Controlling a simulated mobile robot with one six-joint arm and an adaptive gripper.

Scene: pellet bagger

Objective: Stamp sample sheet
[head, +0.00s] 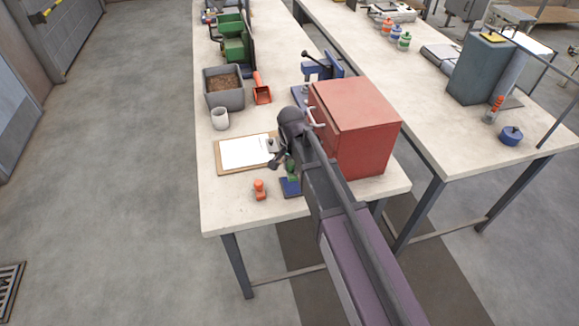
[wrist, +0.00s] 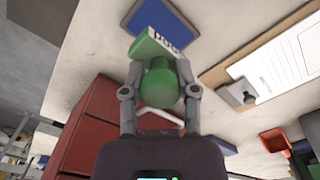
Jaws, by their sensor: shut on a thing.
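My gripper (head: 283,160) is over the near end of the left bench, its fingers (wrist: 160,80) closed around the round handle of a green stamp (wrist: 159,88). The stamp also shows in the head view (head: 291,168), partly hidden by my gripper. A blue ink pad (head: 291,188) lies just below the stamp; in the wrist view the pad (wrist: 165,22) sits right beside the stamp's printed block. I cannot tell whether they touch. The sample sheet (head: 243,151) lies on a brown clipboard (head: 232,170) left of my gripper, and at the right in the wrist view (wrist: 290,60).
An orange stamp (head: 259,189) stands near the pad. A red cabinet (head: 358,125) stands close right of my gripper. A white cup (head: 220,119), grey bin (head: 224,97) and orange scoop (head: 262,92) are behind the clipboard. The bench's front left corner is clear.

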